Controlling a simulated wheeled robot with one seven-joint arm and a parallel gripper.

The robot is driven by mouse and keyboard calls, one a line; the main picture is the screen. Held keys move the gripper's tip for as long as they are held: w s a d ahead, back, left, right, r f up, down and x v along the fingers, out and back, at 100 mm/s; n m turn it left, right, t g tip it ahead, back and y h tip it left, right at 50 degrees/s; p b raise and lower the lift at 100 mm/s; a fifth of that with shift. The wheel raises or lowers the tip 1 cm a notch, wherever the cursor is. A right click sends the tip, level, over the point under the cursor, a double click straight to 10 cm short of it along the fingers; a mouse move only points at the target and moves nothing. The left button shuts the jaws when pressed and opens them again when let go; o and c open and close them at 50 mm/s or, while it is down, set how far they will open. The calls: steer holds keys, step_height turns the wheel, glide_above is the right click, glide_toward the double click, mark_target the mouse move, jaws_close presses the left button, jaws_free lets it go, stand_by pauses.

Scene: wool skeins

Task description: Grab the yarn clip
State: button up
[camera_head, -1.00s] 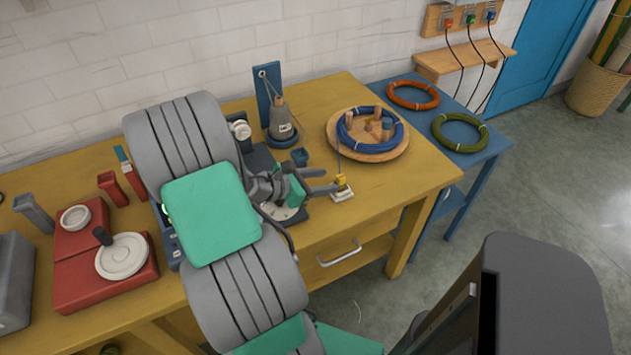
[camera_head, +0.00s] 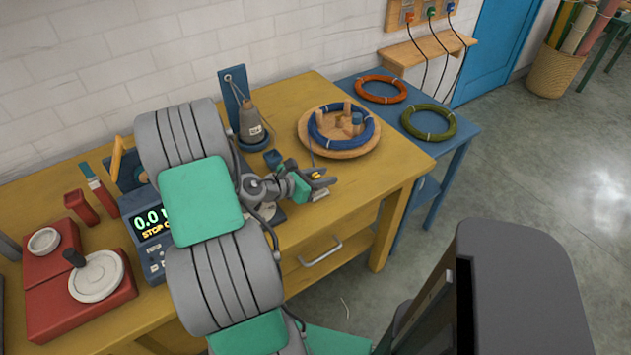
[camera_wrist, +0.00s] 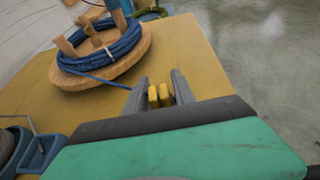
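The yarn clip (camera_head: 316,176) is a small yellow piece at the front right of the yellow table. It sits between the fingers of my gripper (camera_head: 319,178), just above a small pale base (camera_head: 322,194). In the wrist view the clip (camera_wrist: 160,96) shows as two yellow halves. The grey fingertips of my gripper (camera_wrist: 159,88) lie close against both its sides, shut on it. The fingers partly hide the clip in the head view. A blue strand runs from the clip's area to the blue yarn ring (camera_head: 342,128).
The blue ring lies on a round wooden tray (camera_head: 360,150) behind the clip. A blue side table (camera_head: 455,150) holds orange and green rings. The yellow table's right front corner is clear.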

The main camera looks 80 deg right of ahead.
jaws_close()
stand_by(0.4)
